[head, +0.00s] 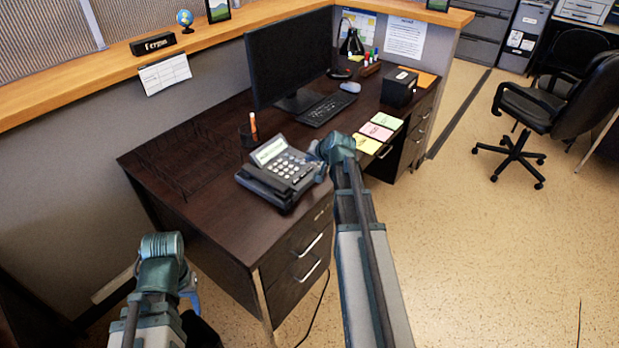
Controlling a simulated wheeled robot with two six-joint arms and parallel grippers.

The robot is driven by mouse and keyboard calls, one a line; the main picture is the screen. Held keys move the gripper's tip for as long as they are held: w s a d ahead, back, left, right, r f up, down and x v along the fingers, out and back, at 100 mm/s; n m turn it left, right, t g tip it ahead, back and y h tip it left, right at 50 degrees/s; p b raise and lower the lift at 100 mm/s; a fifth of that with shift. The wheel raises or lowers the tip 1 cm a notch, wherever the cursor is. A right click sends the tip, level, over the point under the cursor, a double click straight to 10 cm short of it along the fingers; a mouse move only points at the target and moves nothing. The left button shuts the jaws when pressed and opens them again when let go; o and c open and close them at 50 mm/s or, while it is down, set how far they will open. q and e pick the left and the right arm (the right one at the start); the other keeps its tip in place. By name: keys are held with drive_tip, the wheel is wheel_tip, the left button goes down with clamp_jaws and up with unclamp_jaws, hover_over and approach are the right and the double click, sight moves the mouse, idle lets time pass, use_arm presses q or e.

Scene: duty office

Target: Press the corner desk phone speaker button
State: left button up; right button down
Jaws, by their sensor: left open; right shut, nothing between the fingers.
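The black desk phone (278,174) sits on the near end of the dark wooden desk (185,165), with a small display, a light keypad and a handset at its left side. My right gripper (319,165) is shut and empty at the phone's right edge. Its wrist hides most of the fingers, so I cannot tell whether they touch the phone. The speaker button cannot be made out at this size. My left gripper (191,291) is open and low in front of the desk, away from the phone and mostly hidden by its own wrist.
A pen cup (248,134), monitor (290,58) and keyboard (324,109) stand behind the phone. Coloured sticky notes (376,132) and a black box (399,87) lie to the right. An office chair (548,105) stands on open floor.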

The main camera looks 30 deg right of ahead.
sight(306, 167)
use_arm(q)
drive_tip(key=shift+f+b, duration=0.45)
drive_tip(key=shift+f, duration=0.4)
use_arm(e)
drive_tip(key=shift+f, duration=0.85)
use_arm(q)
drive_tip(key=shift+f, duration=0.15)
use_arm(e)
drive_tip(key=shift+f, duration=0.1)
use_arm(q)
drive_tip(key=shift+f+b, duration=0.25)
drive_tip(key=shift+b, duration=0.15)
use_arm(e)
drive_tip(key=shift+f, duration=0.3)
use_arm(q)
drive_tip(key=shift+f+b, duration=0.35)
drive_tip(key=shift+f, duration=0.05)
use_arm(e)
drive_tip(key=shift+f, duration=0.4)
use_arm(q)
drive_tip(key=shift+r, duration=0.1)
use_arm(e)
drive_tip(key=shift+r, duration=0.1)
use_arm(q)
drive_tip(key=shift+r+p, duration=0.7)
drive_tip(key=shift+p, duration=0.1)
use_arm(e)
drive_tip(key=shift+r, duration=0.7)
